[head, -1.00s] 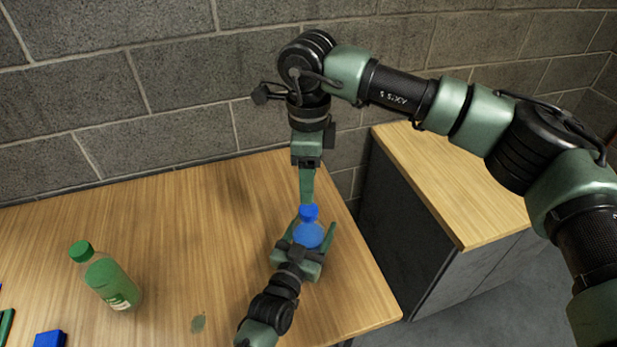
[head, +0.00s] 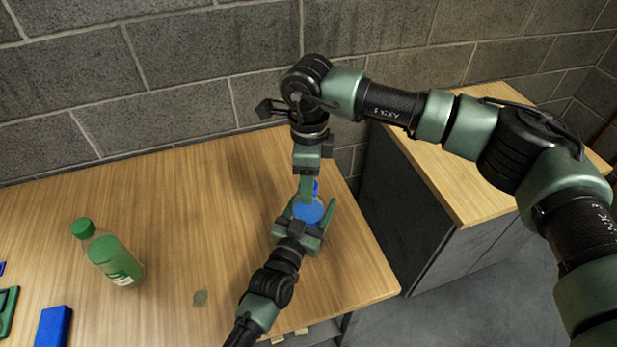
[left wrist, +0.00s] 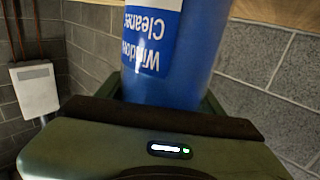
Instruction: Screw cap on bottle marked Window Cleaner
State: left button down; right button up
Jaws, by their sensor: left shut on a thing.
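The blue Window Cleaner bottle (head: 309,212) stands upright near the table's right edge. Its label, upside down, shows in the left wrist view (left wrist: 152,35). My left gripper (head: 304,225) is shut around the bottle's body from the front. A blue cap (head: 316,187) is at the bottle's top, partly hidden by a finger of my right gripper (head: 307,190). My right gripper points down from above at the cap. Its other finger is hidden, so I cannot tell whether it grips the cap. How the cap sits on the neck is hidden too.
A green bottle with a green cap (head: 108,256) stands on the left of the wooden table (head: 190,210). Blue (head: 53,328) and green (head: 8,310) items lie at the front left. A grey block wall is behind. A cabinet (head: 420,200) stands to the right.

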grip_shut()
jog(key=shift+o, duration=2.2)
grip_release()
jog(key=shift+r, duration=0.15)
notch_tip(320, 180, up, 12)
pick_arm(q)
jog(key=shift+c, duration=0.8)
grip_release()
